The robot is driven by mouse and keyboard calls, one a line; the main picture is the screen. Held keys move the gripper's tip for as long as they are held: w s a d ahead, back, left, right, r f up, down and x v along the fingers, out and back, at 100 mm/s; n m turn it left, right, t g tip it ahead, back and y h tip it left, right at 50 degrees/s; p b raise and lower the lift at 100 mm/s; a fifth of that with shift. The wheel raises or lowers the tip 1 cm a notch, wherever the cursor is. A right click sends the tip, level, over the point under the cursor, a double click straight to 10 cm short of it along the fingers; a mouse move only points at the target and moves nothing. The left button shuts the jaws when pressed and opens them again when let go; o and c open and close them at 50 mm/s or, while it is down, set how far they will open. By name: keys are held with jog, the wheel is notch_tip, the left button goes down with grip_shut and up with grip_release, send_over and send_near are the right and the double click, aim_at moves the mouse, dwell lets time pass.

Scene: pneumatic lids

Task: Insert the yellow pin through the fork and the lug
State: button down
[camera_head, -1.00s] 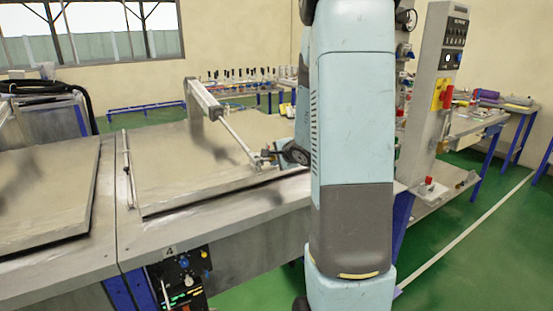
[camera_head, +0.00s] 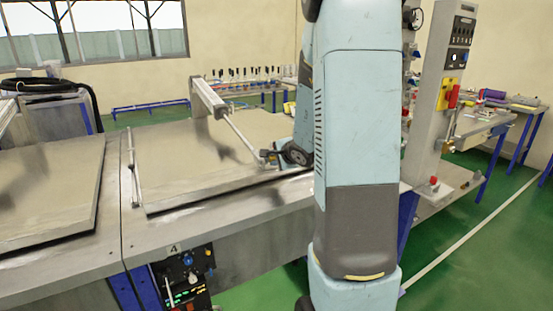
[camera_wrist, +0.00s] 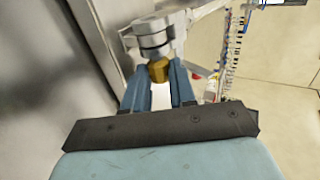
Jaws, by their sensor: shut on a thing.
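In the wrist view my gripper (camera_wrist: 160,88) has its two blue fingers closed around a yellow-gold pin (camera_wrist: 159,70). The pin's head sits between the fingertips. Just beyond it is the grey fork (camera_wrist: 150,28) with a dark band, at the end of the cylinder rod. Whether the pin is inside the fork's holes cannot be told. The lug is not clearly seen. In the head view the pneumatic cylinder (camera_head: 209,98) reaches by its rod (camera_head: 242,136) down to the near right part of the lid (camera_head: 180,165). My arm hides most of my gripper there.
A second lid (camera_head: 50,190) lies at left. A control box (camera_head: 185,280) marked 4 hangs on the bench front. A grey control column (camera_head: 448,85) stands right of my arm. Green floor (camera_head: 480,240) is open at right.

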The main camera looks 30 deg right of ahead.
jog(key=shift+a, duration=0.35)
jog(key=c, duration=0.9)
grip_release()
jog(key=shift+o, duration=0.3)
jog(key=shift+s+f, duration=0.1)
jog(key=shift+s, duration=0.1)
jog(key=v, duration=1.3)
jog(key=shift+r, duration=0.3)
jog(key=shift+s, duration=0.1)
